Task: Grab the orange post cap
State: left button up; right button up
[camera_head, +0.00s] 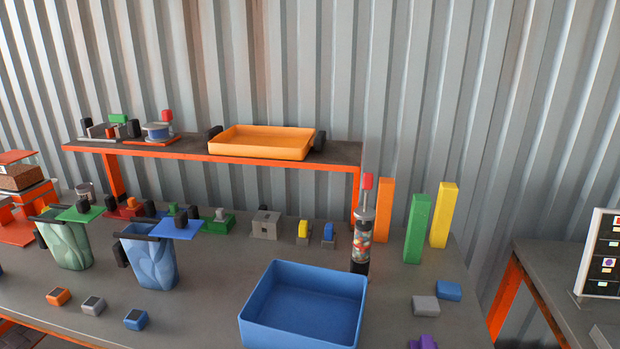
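A small orange post cap (58,296) with a dark square top sits on the grey workbench (200,310), near its front left. A similar grey cap (92,305) and a blue cap (136,319) sit in a row to its right, apart from it. Nothing touches or covers the orange cap. Neither of my grippers shows in the head view.
A green bin (65,245) and a blue bin (150,263) stand behind the caps. An open blue box (302,327) is at front centre. Orange (383,210), green (416,230) and yellow (443,215) posts stand right. An orange tray (262,146) sits on the raised shelf.

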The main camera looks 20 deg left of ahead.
aim_at(59, 296)
jog(key=k+j+z, duration=0.1)
jog(key=j, duration=0.3)
jog(key=j+z, duration=0.1)
jog(key=j, duration=0.25)
jog(key=k+j+z, duration=0.15)
jog(key=j, duration=0.2)
jog(key=k+j+z, duration=0.1)
jog(key=j, duration=0.25)
jog(key=k+j+z, duration=0.1)
jog(key=j, duration=0.25)
jog(key=k+j+z, duration=0.1)
jog(key=k+j, duration=0.15)
jog(key=j, duration=0.1)
